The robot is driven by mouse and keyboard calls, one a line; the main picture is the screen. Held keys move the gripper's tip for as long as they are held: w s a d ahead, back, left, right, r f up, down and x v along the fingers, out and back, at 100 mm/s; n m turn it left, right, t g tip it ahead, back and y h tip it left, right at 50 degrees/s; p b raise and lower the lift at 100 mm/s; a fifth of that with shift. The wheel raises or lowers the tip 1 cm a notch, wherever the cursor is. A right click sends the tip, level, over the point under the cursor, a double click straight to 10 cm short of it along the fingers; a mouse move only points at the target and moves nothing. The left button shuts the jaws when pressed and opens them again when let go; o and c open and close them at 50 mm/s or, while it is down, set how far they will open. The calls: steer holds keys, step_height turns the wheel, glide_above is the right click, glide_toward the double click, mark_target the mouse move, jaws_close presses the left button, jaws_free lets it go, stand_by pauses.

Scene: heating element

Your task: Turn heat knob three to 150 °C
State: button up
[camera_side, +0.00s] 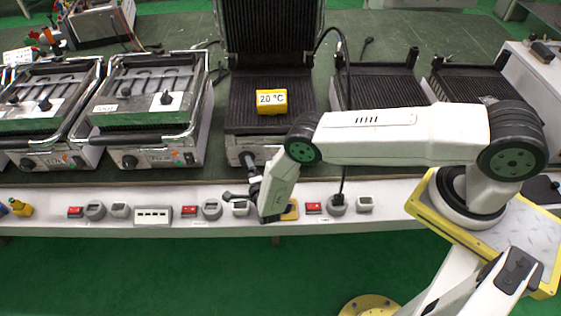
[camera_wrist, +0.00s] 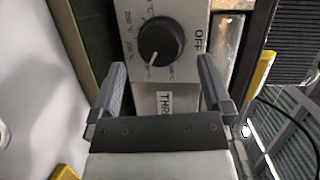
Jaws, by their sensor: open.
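Heat knob three (camera_wrist: 160,40) is a round black knob on a silver panel in the wrist view, with part of a "THR…" label (camera_wrist: 165,102) below it. Its white pointer mark faces the lower left of the picture, away from the "OFF" print at the right. The other dial figures are too small to read surely. My gripper (camera_wrist: 162,78) is open and empty, one finger on each side below the knob, apart from it. In the side view, my gripper (camera_side: 247,190) is in front of the middle grill (camera_side: 232,142), just below its dark front knob (camera_side: 247,160).
A yellow block reading 20 °C (camera_side: 271,102) sits on the middle grill's plate. Other grills stand at both sides. Switches and sockets line the white table edge (camera_side: 175,226) below my gripper. A black cable (camera_side: 342,150) hangs right of the middle grill.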

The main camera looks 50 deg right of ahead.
steer(key=shift+v, duration=2.3)
steer(key=w+a+r+n+g+y, duration=0.1)
steer(key=w+r+n+g+y, duration=0.1)
steer(key=w+r+n+y, duration=0.45)
step_height(320, 180, up, 13)
steer(key=s+n+g, duration=0.1)
steer(key=n+g, duration=0.2)
steer(key=n, duration=0.2)
steer(key=s+d+r+n+g, duration=0.2)
steer(key=s+d+r+n, duration=0.1)
steer(key=s, duration=0.5)
steer(key=s+d+r+n+g, duration=0.3)
steer(key=s+r, duration=0.3)
steer(key=s, duration=0.3)
steer(key=s+d+r+n+g+y, duration=0.1)
steer(key=s+d+r+n+g, duration=0.1)
steer(key=s, duration=0.6)
step_height(320, 180, up, 3)
steer(key=d+n, duration=0.1)
steer(key=n, duration=0.2)
steer(key=shift+s+f, duration=0.15)
steer(key=shift+f, duration=0.05)
